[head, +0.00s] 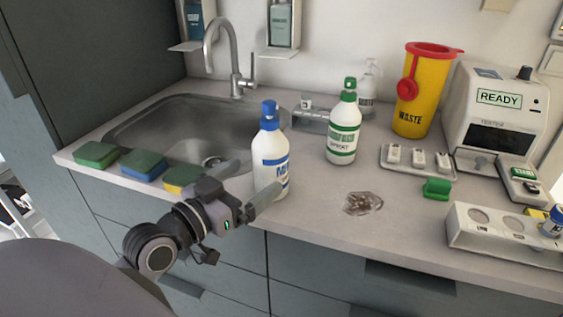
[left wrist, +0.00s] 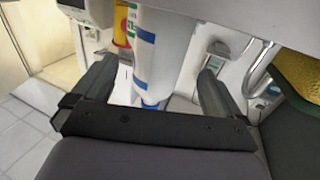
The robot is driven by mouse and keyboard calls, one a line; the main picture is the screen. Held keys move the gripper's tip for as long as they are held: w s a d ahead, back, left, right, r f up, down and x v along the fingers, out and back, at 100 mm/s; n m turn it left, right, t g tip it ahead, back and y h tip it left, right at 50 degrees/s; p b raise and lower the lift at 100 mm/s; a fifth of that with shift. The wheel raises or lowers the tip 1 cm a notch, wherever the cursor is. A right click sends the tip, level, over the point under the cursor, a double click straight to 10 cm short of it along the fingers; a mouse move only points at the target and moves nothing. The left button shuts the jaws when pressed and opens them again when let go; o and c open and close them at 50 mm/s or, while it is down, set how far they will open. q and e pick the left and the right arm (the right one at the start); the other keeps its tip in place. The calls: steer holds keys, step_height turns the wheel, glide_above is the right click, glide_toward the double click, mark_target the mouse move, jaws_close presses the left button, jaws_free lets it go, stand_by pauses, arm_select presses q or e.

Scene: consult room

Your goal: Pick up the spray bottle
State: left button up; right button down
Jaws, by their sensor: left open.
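A white bottle with a blue cap and blue label (head: 270,150) stands upright near the counter's front edge, right of the sink. A second white bottle with a green trigger-like top and green label (head: 342,128) stands upright farther back to the right; its small lettering is hard to read. My left gripper (head: 256,182) is open at the blue-capped bottle, low on its body. In the left wrist view the blue-striped bottle (left wrist: 165,45) shows between the two spread fingers (left wrist: 157,74), with gaps on both sides. My right gripper is out of view.
Several sponges (head: 143,163) line the sink's (head: 128,128) front edge. A dark stain (head: 362,203) marks the counter (head: 320,215). A yellow waste bin (head: 418,105), a tester (head: 495,115), a small tray (head: 418,172) and a white rack (head: 500,248) stand to the right.

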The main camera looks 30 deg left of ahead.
mark_target(271, 162)
arm_select(q)
steer(key=shift+w+d+r, duration=0.1)
steer(key=shift+w, duration=0.45)
steer(key=shift+w+d+p, duration=0.2)
steer(key=shift+w+p, duration=0.1)
steer(key=shift+w, duration=1)
steer(key=shift+w+d+p, duration=0.15)
steer(key=shift+w+p, duration=0.15)
steer(key=shift+w, duration=0.95)
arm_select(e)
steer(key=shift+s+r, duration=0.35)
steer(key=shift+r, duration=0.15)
arm_select(q)
steer(key=shift+r, duration=0.15)
steer(key=c, duration=1.6)
steer(key=shift+c, duration=0.2)
steer(key=shift+r, duration=0.1)
